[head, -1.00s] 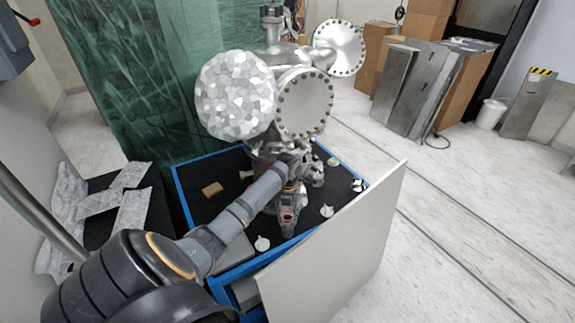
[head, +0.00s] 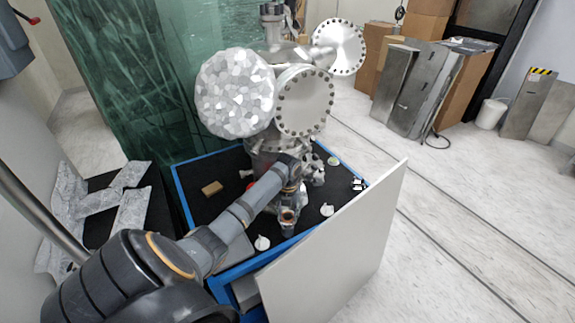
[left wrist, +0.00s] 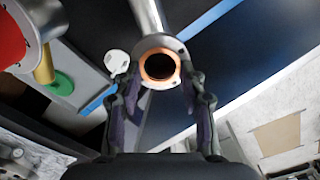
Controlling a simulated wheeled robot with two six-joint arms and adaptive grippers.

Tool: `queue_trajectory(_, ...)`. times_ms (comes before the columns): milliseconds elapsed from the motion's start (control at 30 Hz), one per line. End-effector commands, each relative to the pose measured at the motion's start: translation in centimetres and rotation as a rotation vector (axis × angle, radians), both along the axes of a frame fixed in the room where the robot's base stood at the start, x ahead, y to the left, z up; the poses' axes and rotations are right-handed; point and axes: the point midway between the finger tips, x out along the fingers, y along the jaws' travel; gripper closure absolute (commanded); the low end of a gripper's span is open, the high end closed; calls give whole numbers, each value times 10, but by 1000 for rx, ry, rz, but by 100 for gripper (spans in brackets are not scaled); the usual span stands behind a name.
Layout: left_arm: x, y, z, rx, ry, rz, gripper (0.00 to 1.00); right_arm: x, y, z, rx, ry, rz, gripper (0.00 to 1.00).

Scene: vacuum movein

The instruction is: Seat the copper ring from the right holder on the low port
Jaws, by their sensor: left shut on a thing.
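The copper ring (left wrist: 160,66) lies face-on at the mouth of a silver flanged tube in the left wrist view, and I take that tube to be the low port (left wrist: 149,16). My left gripper (left wrist: 160,82) has a finger on each side of the ring and is shut on it. I cannot tell whether the ring touches the flange all round. In the head view the left gripper (head: 289,190) is small and partly hidden by its own arm, just above a short upright port (head: 287,226). My right gripper is out of view.
The steel chamber (head: 270,145) with large round flanges rises behind the gripper. Small white pieces (head: 262,243) and a tan block (head: 212,188) lie on the black, blue-edged surface. A pale upright panel (head: 340,245) borders the right side.

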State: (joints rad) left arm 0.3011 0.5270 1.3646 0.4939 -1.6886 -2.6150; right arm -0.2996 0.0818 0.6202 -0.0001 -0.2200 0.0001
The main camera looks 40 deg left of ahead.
Motion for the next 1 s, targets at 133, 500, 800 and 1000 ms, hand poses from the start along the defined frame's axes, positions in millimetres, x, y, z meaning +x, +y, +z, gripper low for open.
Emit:
queue_trajectory(133, -2, -1, -2, -3, 5, 0, 74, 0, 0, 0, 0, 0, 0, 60)
queue_trajectory(500, -2, -1, -2, -3, 5, 0, 33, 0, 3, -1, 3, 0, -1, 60)
queue_trajectory(800, -1, 0, 5, 0, 2, 0, 33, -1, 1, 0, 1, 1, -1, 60)
queue_trajectory(1000, 0, 0, 42, 1, 1, -1, 33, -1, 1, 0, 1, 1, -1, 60)
